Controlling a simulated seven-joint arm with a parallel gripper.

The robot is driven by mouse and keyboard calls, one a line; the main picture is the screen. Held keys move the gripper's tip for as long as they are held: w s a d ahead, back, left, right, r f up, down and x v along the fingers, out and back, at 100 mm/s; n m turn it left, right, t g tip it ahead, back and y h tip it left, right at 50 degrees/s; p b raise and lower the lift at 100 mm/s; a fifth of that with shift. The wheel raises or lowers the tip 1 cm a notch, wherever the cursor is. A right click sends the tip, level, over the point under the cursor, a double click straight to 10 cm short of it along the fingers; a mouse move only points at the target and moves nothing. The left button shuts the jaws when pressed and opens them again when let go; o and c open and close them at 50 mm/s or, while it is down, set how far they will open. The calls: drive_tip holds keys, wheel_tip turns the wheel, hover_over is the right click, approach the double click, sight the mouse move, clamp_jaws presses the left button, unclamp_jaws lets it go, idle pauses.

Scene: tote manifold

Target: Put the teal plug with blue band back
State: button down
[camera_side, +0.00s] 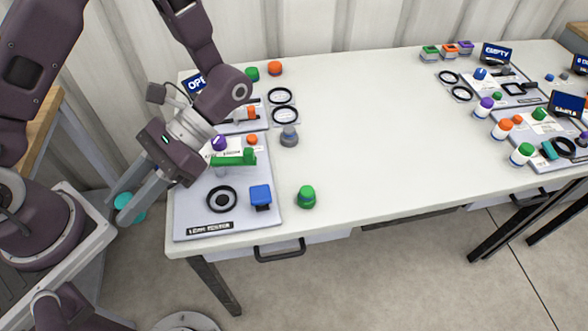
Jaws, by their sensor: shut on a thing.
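My gripper (130,205) is at the left, out beyond the table's left edge. It is shut on a teal plug (124,201), which shows partly between and beside the fingers. I cannot make out its blue band. The nearest panel (190,211) lies on the table's front left corner, to the right of my gripper. It carries a black ring (222,199), a blue block on a dark stem (260,195), a green handle (236,158), a purple knob (218,143) and an orange knob (252,140). My wrist covers part of its left back side.
A green plug (307,196) and a grey plug (289,134) stand right of the panels. Two black-rimmed rings (284,115) lie behind the grey plug. The table (385,130) is clear in the middle. More panels, screens and coloured plugs (521,153) crowd its right end.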

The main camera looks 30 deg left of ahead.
drive_tip(key=w+a+m+t+y, duration=1)
drive_tip(key=m+t, duration=0.1)
drive_tip(key=m, duration=0.3)
drive_tip(key=w+d+m+t+h, duration=0.1)
drive_tip(key=w+d+m+t, duration=0.25)
drive_tip(key=w, duration=0.35)
drive_tip(key=w+d+r+m+t+h, duration=0.1)
drive_tip(key=w+d+m+t, duration=0.1)
drive_tip(key=w+m+t, duration=0.3)
drive_tip(key=w+d+m+t+h, duration=0.1)
drive_tip(key=w+d+m+t, duration=0.15)
drive_tip(key=w, duration=0.55)
drive_tip(key=w+d+f+n+g+y, duration=0.2)
drive_tip(key=d+f+n+g+y, duration=0.25)
drive_tip(key=d, duration=0.75)
drive_tip(key=shift+t+h, duration=0.45)
drive_tip(key=shift+h, duration=0.5)
wheel_tip(320, 180, down, 11)
drive_tip(key=shift+f, duration=0.2)
